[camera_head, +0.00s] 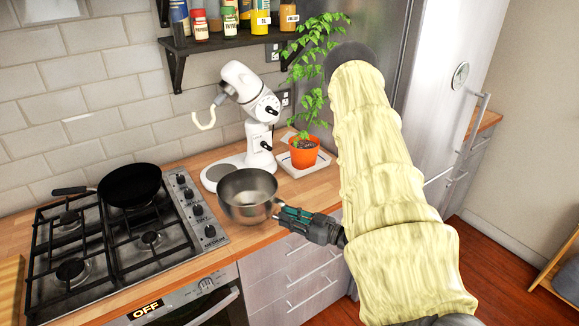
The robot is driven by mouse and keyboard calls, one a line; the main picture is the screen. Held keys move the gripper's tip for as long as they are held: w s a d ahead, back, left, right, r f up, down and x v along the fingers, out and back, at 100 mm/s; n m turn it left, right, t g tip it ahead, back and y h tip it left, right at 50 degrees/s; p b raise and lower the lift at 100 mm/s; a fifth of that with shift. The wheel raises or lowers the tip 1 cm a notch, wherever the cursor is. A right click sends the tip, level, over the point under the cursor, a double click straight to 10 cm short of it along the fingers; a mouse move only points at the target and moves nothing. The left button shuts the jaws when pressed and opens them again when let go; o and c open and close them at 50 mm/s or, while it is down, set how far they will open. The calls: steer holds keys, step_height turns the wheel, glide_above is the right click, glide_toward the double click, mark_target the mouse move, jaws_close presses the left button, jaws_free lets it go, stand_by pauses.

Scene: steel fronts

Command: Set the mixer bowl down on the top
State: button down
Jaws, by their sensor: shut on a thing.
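The mixer bowl (247,190) is a round steel bowl, upright and looking empty. It is over the wooden top (248,242) near its front edge, between the stove and the plant. I cannot tell whether its base touches the wood. My gripper (284,214) comes from the right and is shut on the bowl's right side; the fingertips are partly hidden against it. The white stand mixer (262,135) stands behind the bowl with its head tilted up.
A gas stove (110,240) with a black pan (130,185) lies to the left. An orange potted plant (303,152) stands on a white tray (285,160) behind my gripper. A spice shelf (225,42) hangs above the mixer. A steel fridge (455,110) stands at right.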

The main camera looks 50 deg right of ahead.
steer(key=c, duration=1.2)
jaws_free()
steer(key=shift+s, duration=0.15)
steer(key=v, duration=1.2)
steer(key=shift+f, duration=0.1)
